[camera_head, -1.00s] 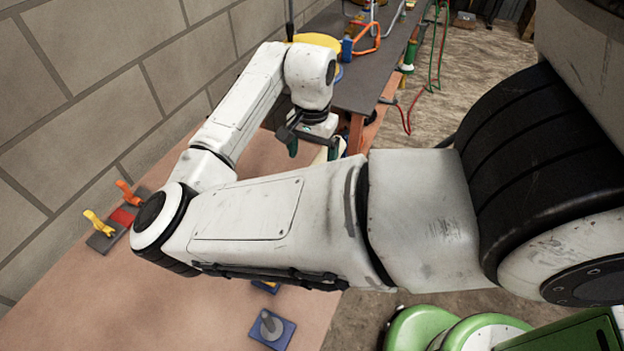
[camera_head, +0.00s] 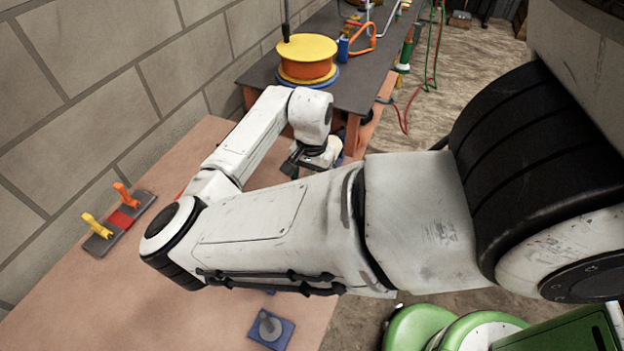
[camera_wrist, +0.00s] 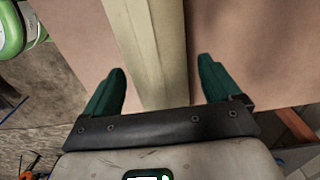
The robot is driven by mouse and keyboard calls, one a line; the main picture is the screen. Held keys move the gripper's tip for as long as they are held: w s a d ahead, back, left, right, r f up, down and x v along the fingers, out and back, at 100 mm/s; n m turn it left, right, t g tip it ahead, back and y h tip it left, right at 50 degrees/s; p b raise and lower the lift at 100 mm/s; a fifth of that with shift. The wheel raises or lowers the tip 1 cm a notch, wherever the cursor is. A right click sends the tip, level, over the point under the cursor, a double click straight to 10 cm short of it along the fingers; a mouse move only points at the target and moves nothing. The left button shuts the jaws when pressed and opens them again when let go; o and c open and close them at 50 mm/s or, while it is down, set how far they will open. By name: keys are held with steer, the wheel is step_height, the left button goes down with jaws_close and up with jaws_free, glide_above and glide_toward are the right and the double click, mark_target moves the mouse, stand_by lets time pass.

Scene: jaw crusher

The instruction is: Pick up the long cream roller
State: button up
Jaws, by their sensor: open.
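The long cream roller (camera_wrist: 156,40) runs from the top of the wrist view down between the fingers of my gripper (camera_wrist: 161,70). My gripper is open, with one green finger on each side of the roller and a visible gap on both sides. In the head view, my gripper (camera_head: 297,166) is low over the far end of the pinkish bench (camera_head: 105,305). My own arm hides most of the roller there. I cannot tell how far the fingers reach down around it.
A dark plate with yellow and orange clamps (camera_head: 118,220) lies at the left by the block wall. A blue block with a grey peg (camera_head: 270,328) sits at the near edge. An orange and yellow spool (camera_head: 306,60) stands on the dark table beyond.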

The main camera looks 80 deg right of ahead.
jaws_close()
stand_by(0.7)
steer(key=shift+r, duration=0.1)
